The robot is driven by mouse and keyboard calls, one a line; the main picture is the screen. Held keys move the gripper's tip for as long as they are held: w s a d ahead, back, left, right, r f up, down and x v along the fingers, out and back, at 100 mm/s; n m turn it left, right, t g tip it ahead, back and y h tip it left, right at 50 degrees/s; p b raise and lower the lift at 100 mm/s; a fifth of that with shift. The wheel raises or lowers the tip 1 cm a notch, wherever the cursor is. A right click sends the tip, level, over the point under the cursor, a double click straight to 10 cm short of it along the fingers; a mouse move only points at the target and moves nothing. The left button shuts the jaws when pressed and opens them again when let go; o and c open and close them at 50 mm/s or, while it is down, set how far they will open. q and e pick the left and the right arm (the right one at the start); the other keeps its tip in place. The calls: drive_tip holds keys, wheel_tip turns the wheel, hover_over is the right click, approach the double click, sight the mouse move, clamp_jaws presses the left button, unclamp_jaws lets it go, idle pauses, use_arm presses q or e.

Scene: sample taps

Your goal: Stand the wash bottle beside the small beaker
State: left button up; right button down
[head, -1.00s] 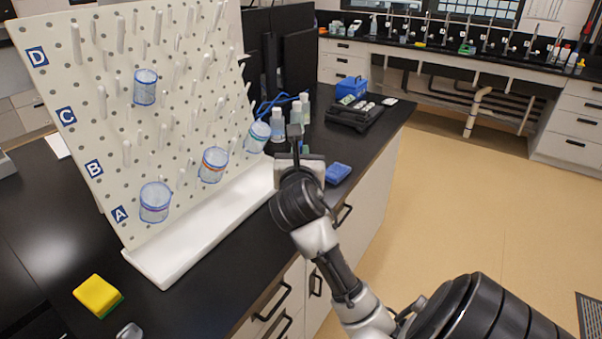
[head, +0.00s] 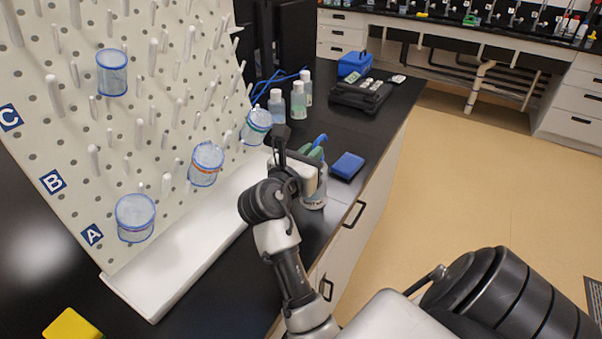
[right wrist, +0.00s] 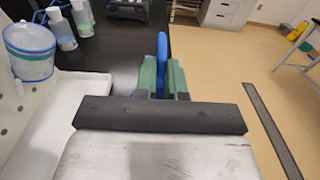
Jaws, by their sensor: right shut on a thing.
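My right gripper (head: 315,154) has green fingers and is shut on the wash bottle (head: 314,198), a pale bottle with a blue top. The bottle looks upright over the black counter, right of the peg board; I cannot tell whether its base touches the counter. In the right wrist view its blue top (right wrist: 161,58) shows between the green fingers (right wrist: 162,82). Clear blue-rimmed beakers hang on the board: one high up (head: 112,73), one low left (head: 135,218), one in the middle (head: 206,164) and one at right (head: 257,126). I cannot tell which is the small beaker. My left gripper is not in view.
Three white-capped bottles (head: 299,101) stand behind the gripper. A blue block (head: 347,166) lies to its right near the counter edge. A black case (head: 361,97) is further back. The white trough (head: 190,245) runs below the board. A yellow sponge (head: 72,325) is at front left.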

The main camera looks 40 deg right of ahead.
drive_tip(key=shift+w+a+f, duration=0.25)
drive_tip(key=shift+w+f, duration=0.2)
drive_tip(key=shift+w, duration=0.3)
drive_tip(key=shift+w+a+f, duration=0.2)
drive_tip(key=shift+w+f, duration=0.15)
drive_tip(key=shift+f, duration=0.05)
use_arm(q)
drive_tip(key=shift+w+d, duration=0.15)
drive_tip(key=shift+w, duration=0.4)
use_arm(e)
drive_tip(key=shift+f, duration=1.95)
drive_tip(key=c, duration=1.2)
unclamp_jaws()
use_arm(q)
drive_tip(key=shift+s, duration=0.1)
